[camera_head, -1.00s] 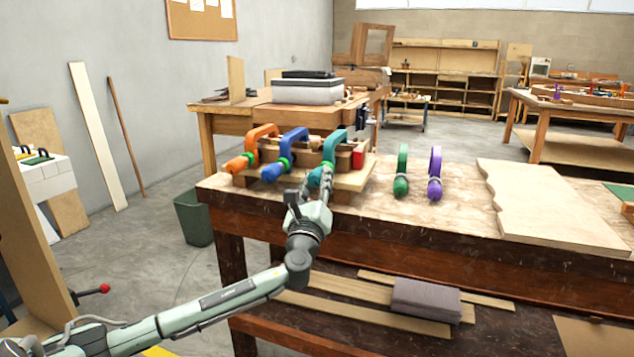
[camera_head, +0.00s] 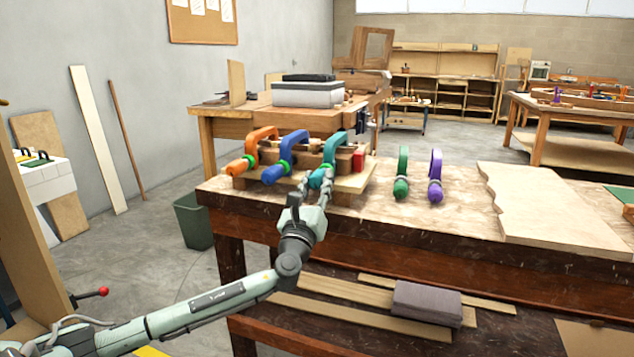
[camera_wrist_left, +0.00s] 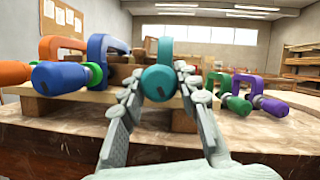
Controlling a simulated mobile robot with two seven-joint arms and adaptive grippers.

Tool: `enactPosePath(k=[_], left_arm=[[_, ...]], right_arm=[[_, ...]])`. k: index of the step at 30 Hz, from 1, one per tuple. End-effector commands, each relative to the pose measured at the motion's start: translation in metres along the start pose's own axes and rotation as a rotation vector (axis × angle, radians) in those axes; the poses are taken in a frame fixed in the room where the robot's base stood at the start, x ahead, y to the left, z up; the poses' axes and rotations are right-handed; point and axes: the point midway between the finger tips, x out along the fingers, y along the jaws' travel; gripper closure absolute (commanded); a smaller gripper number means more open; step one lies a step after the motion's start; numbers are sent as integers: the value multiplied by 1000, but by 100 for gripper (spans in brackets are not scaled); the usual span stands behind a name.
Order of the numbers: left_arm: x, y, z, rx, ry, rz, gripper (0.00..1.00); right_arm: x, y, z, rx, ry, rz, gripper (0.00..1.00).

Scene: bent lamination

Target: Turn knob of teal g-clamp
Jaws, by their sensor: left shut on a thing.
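The teal g-clamp (camera_head: 334,148) is on the wooden lamination at the front left of the workbench, right of the blue and orange clamps. Its round teal knob (camera_head: 317,180) faces me; in the left wrist view the knob (camera_wrist_left: 158,82) sits between the two fingers. My left gripper (camera_head: 317,186) is shut on this knob, one finger on each side of it; the fingers also show in the left wrist view (camera_wrist_left: 158,90). My right gripper is in neither view.
The blue clamp (camera_head: 292,148) and orange clamp (camera_head: 262,142) stand close on the left. A green clamp (camera_head: 402,170) and a purple clamp (camera_head: 436,172) stand on the bench to the right. A wavy-edged board (camera_head: 555,205) lies farther right. Bare bench top lies between.

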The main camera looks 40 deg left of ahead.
Motion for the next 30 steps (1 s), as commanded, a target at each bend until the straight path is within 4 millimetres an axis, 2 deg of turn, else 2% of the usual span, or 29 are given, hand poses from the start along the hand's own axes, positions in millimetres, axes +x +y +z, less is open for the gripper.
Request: enactPosePath(k=[1, 5, 6, 14, 17, 20, 30], left_arm=[[3, 0, 5, -1, -9, 1, 65], [2, 0, 4, -1, -6, 1, 49], [2, 0, 3, -1, -5, 1, 47], [0, 0, 1, -1, -2, 1, 47], [-7, 0, 0, -1, 1, 0, 47], [-22, 0, -1, -1, 3, 0, 47], [-92, 0, 0, 0, 0, 0, 47]], right_arm=[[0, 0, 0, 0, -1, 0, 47], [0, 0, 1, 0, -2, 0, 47], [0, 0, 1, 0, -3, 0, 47], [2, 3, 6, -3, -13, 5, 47], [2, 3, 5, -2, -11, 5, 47], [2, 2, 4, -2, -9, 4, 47], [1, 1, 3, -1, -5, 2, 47]])
